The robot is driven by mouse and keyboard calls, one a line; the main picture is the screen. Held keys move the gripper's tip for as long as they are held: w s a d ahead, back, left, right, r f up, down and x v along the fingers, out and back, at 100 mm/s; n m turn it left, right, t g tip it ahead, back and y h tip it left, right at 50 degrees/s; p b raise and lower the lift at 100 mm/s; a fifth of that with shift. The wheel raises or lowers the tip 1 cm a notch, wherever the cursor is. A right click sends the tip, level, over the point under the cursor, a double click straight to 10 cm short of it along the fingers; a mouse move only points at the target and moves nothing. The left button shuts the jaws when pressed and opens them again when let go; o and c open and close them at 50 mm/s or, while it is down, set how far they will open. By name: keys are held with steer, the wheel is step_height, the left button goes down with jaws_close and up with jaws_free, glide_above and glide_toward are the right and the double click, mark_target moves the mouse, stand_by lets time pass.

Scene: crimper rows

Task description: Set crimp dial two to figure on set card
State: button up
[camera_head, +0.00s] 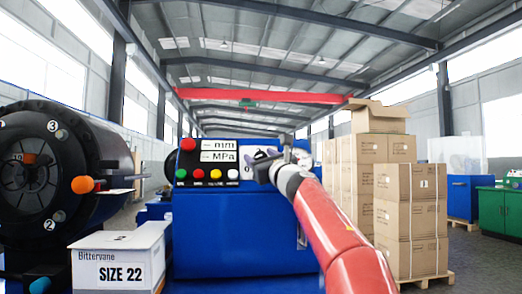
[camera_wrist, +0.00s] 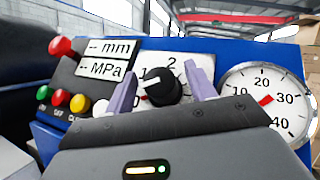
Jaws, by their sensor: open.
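The dial (camera_wrist: 165,88) is a round black knob on a white numbered plate (camera_wrist: 205,62) on the blue machine. Its pale mark lies to the left, and a 2 shows above it. My gripper (camera_wrist: 163,82) is open, with its purple fingers to the left and right of the knob; I cannot tell whether either touches. In the head view my gripper (camera_head: 267,163) is in front of the panel and hides the dial.
A round gauge (camera_wrist: 268,102) with a red needle is right of the dial. Coloured buttons (camera_head: 208,173) and mm and MPa displays are to its left. A large black crimper head (camera_head: 60,180) stands at far left. Stacked cartons (camera_head: 410,215) are at right.

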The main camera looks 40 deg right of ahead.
steer(key=shift+w, duration=0.1)
steer(key=c, duration=1)
steer(key=shift+o, duration=0.2)
steer(key=shift+f+b, duration=0.15)
steer(key=shift+b, duration=0.2)
